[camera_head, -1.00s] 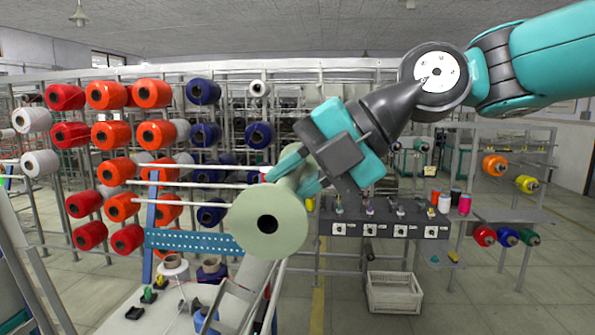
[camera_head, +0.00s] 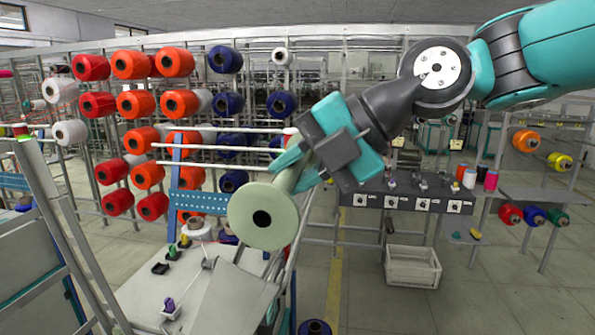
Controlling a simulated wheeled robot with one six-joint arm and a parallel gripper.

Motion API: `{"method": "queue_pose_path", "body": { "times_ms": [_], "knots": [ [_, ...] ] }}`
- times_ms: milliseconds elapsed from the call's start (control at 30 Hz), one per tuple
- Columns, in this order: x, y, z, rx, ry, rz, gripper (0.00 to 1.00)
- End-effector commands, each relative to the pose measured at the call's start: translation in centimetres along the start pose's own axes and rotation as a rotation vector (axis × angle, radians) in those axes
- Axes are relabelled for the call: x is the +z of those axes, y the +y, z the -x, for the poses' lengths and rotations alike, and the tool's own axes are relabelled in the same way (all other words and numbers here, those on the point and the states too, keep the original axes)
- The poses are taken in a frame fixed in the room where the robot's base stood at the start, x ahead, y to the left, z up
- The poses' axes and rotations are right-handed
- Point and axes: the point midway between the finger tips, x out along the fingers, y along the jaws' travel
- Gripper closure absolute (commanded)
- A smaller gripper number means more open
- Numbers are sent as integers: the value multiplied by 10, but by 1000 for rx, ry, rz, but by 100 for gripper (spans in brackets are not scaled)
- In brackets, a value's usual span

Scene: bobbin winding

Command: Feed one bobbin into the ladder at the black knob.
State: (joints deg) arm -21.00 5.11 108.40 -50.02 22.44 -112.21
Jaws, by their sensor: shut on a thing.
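A pale green bobbin (camera_head: 262,216) with a dark centre hole is held in my gripper (camera_head: 296,168), in the middle of the head view. My gripper is shut on its core behind the near flange, and the flange faces me. The bobbin is in the air, in front of white horizontal rods (camera_head: 215,165). A black knob (camera_head: 160,268) stands on the pale bench (camera_head: 138,297) at the lower left, left of and below the bobbin. A sloping pale chute or panel (camera_head: 232,300) lies right of it; I cannot tell whether this is the ladder.
A green knob (camera_head: 173,252) and a purple knob (camera_head: 169,306) are also on the bench. A blue perforated bar (camera_head: 215,200) stands behind it. A rack of orange cones (camera_head: 137,104) fills the back left. A white crate (camera_head: 412,267) is on the floor at right.

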Motion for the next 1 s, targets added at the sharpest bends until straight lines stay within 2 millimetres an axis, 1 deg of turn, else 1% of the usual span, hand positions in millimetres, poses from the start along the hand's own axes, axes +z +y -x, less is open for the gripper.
{"method": "queue_pose_path", "body": {
  "times_ms": [33,800,1000],
  "knots": [
    [0,-4,-4,0,0,1,100],
    [0,-24,-38,1,1,0,100],
    [0,-24,-41,0,1,0,100]
  ]
}}
